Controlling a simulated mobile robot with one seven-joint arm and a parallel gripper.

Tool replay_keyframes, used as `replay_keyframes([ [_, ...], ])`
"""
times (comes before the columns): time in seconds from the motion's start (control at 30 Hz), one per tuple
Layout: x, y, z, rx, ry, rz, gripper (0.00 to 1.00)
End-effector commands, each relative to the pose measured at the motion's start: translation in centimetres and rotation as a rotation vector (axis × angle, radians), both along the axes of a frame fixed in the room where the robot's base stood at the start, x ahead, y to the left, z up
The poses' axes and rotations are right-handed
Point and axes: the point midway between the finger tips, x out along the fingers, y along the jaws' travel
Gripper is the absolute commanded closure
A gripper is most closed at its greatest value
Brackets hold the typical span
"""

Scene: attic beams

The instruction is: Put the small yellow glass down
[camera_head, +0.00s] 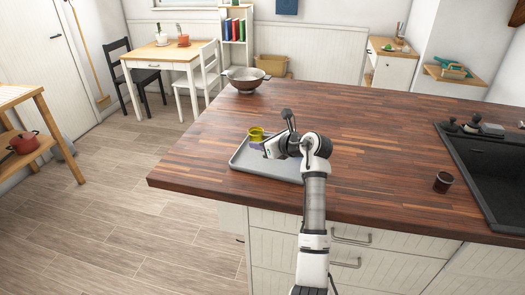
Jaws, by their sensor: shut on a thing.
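The small yellow glass (256,133) is at the end of my arm, over the left back part of a grey tray (246,168) on the wooden counter. My gripper (262,146) reaches it from the right and is shut on it; the fingers are small and partly hidden by the wrist. A purple thing (255,145) shows just below the glass. I cannot tell whether the glass touches it or the tray. My arm hides much of the tray's right part.
A metal colander-like bowl (245,79) stands at the counter's far left corner. A dark cup (443,182) stands at the right, near a black sink (485,170). The counter's left edge is close to the tray.

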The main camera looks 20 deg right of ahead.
Motion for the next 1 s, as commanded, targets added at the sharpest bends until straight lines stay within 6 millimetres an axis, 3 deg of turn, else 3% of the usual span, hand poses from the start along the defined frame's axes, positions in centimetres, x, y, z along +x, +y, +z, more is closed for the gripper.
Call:
replay_keyframes([
  [0.4,0.0,0.1,-4.6,0.002,0.000,-0.001,0.85],
  [0.77,0.0,0.0,-5.1,0.000,-0.001,0.000,0.85],
  [0.8,0.0,0.0,-5.2,0.000,0.000,0.000,0.60],
  [0.97,0.0,0.0,-5.1,0.000,0.000,0.000,0.39],
  [1.0,0.0,0.0,-5.1,0.000,0.000,0.000,0.39],
])
